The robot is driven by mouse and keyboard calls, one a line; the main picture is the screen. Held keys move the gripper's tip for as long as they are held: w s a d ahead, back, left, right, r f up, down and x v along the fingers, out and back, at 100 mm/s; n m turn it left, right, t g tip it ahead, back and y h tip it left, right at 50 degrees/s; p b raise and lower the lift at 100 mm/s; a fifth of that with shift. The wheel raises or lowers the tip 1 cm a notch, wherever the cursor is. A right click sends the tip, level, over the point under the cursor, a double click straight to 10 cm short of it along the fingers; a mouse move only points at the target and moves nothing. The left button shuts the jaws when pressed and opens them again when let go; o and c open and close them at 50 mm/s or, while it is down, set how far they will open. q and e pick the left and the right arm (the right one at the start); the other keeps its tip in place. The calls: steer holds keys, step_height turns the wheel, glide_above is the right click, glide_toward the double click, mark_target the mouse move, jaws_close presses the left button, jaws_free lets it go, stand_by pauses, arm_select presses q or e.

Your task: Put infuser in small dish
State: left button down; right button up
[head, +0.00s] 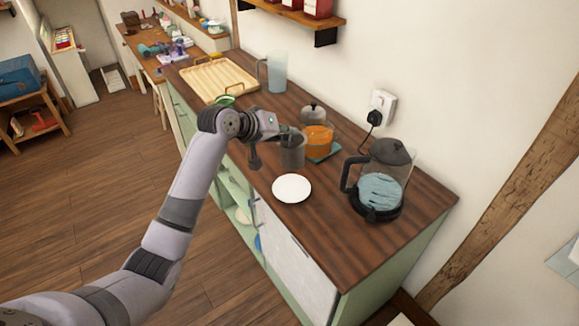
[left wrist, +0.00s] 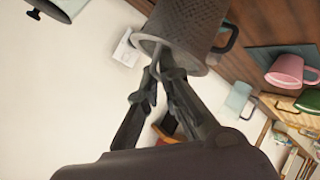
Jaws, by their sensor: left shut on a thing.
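The infuser (head: 292,151) is a dark grey mesh cup in the middle of the counter picture. My left gripper (head: 284,134) is shut on its rim. In the left wrist view the infuser (left wrist: 186,30) fills the top, with the fingertips of my left gripper (left wrist: 158,66) closed at its rim. I cannot tell whether its base touches the counter. The small dish (head: 291,188) is round, white and empty, just in front of the infuser and apart from it. My right gripper is not in view.
An orange pot (head: 318,139) stands on a teal mat (head: 325,153) close behind the infuser. A glass kettle (head: 380,186) stands to the right of the dish. A wooden tray (head: 215,76) and a pale blue pitcher (head: 277,72) are farther back. The counter in front of the kettle is clear.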

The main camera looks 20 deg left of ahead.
mark_target(283, 165)
arm_select(q)
step_height(283, 165, down, 7)
steer(key=shift+s+d+f+p, duration=0.1)
steer(key=shift+p, duration=0.35)
step_height(283, 165, down, 4)
steer(key=shift+f, duration=0.1)
steer(key=c, duration=1.8)
jaws_free()
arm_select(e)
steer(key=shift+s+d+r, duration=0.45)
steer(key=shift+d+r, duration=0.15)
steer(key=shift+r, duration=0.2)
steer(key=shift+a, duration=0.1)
arm_select(q)
steer(key=shift+s, duration=0.2)
steer(key=b+v, duration=0.1)
steer(key=v, duration=1)
steer(key=shift+s+r, duration=0.2)
steer(key=shift+r, duration=0.05)
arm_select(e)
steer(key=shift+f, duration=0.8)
arm_select(q)
steer(key=shift+a, duration=0.25)
